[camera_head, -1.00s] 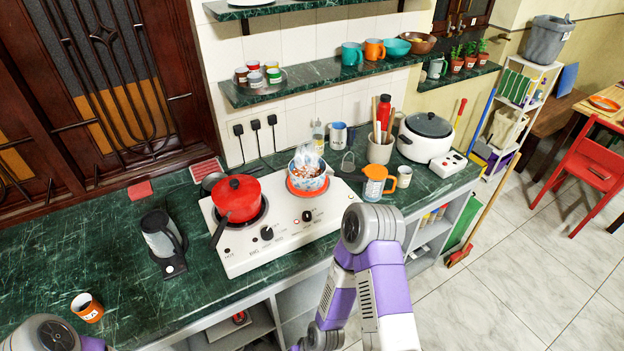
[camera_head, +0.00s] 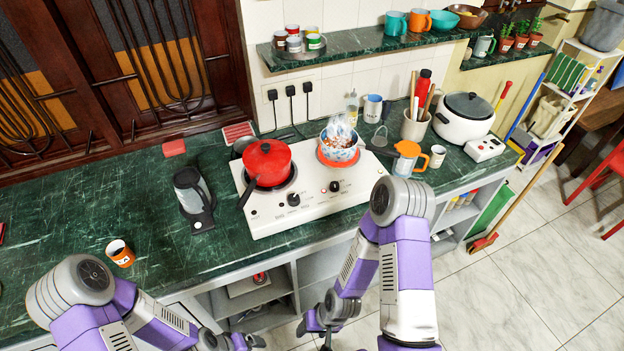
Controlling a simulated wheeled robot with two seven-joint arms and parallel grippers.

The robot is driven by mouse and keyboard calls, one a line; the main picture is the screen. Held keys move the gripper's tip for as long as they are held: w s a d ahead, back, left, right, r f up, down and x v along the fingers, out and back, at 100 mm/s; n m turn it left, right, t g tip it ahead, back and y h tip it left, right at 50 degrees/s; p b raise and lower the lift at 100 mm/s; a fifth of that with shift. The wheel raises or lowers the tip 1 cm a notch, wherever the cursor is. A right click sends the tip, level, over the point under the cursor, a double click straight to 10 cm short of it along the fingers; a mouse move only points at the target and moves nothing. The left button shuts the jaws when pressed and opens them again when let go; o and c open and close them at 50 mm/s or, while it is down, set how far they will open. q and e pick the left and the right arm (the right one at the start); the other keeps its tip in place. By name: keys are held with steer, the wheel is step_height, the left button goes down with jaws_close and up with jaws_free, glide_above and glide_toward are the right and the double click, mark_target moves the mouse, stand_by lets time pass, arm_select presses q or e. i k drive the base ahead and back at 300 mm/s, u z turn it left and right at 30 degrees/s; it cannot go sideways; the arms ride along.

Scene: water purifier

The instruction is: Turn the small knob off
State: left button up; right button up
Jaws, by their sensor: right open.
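The white two-burner stove (camera_head: 270,222) stands on the green counter. Two dark knobs sit on its front panel: a left knob (camera_head: 293,199) in front of the red pot (camera_head: 267,162) and a right knob (camera_head: 334,187) in front of the patterned bowl (camera_head: 339,149). I cannot tell for sure which is smaller. The burner under the bowl shows orange-red. My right gripper (camera_head: 321,330) hangs low in front of the counter, open, below and apart from the knobs. My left gripper (camera_head: 243,343) is at the bottom edge, partly cut off; its jaw state is unclear.
A kettle (camera_head: 189,193) on its base and an orange-and-white cup (camera_head: 120,253) stand left of the stove. An orange-lidded jug (camera_head: 406,158), a utensil pot (camera_head: 414,128) and a white cooker (camera_head: 465,118) stand right. A shelf (camera_head: 350,47) overhangs behind. The counter's left part has free room.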

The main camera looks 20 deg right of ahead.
mark_target(334, 185)
steer(key=k, duration=0.5)
steer(key=z, duration=1.6)
steer(key=i, duration=1.1)
steer(key=u, duration=2.1)
